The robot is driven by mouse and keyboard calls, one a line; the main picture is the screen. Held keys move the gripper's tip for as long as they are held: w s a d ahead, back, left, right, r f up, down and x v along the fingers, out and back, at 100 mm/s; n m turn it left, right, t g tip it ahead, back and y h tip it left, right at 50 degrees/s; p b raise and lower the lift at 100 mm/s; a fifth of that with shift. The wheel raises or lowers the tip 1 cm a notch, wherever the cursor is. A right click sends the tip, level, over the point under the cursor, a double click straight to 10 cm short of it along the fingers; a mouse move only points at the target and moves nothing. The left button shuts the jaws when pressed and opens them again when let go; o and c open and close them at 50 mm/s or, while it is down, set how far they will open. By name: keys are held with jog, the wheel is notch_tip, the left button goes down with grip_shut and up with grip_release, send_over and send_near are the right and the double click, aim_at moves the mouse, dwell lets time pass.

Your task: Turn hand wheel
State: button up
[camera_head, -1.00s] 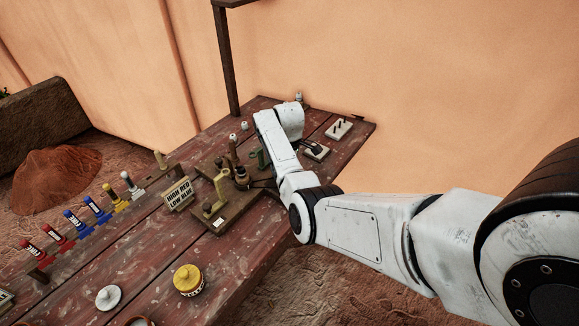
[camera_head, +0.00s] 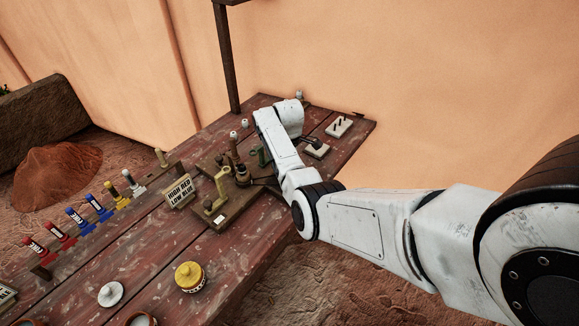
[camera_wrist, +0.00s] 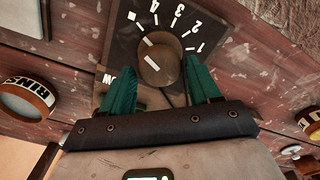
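A round brown knob (camera_wrist: 160,65) with a pale pointer line stands on a dark dial plate (camera_wrist: 124,46) marked with white numbers. It is the only wheel-like part in the wrist view; I cannot tell whether it is the hand wheel. My gripper (camera_wrist: 157,72) has teal fingers, one on each side of the knob. They are spread, with a visible gap on the left; contact on the right is unclear. In the head view, my arm largely hides the gripper, with a bit of green finger (camera_head: 265,156) showing beside the brown fixture (camera_head: 242,176).
A "HIGH RED LOW BLUE" sign (camera_head: 180,192) stands left of the fixture. A row of coloured pieces (camera_head: 85,213) lines the table's far-left edge. A yellow lidded jar (camera_head: 189,277) and a white lid (camera_head: 110,294) are at the front. A wall closes off the back.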

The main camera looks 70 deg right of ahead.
jog(key=shift+o, duration=1)
jog(key=shift+s+f, duration=0.1)
notch_tip(320, 180, up, 11)
jog(key=b, duration=0.1)
jog(key=shift+f, duration=0.1)
jog(key=s+a+f+m, duration=0.1)
jog(key=a+f, duration=0.3)
jog(key=a, duration=0.2)
jog(key=s+a+f+b, duration=0.1)
jog(key=s+a+f, duration=0.1)
jog(key=a+f, duration=0.2)
jog(key=s+a+f+m+b, duration=0.1)
jog(key=a+f, duration=0.3)
jog(key=a, duration=0.5)
jog(key=shift+s+a+f+m+h, duration=0.1)
jog(key=shift+s+a+m+h, duration=0.05)
jog(key=shift+s+m+h, duration=0.2)
jog(key=s+a+f+m+t+b, duration=0.1)
jog(key=s+a+m+b, duration=0.1)
jog(key=s+a, duration=1.1)
jog(key=a, duration=0.3)
jog(key=shift+s, duration=0.25)
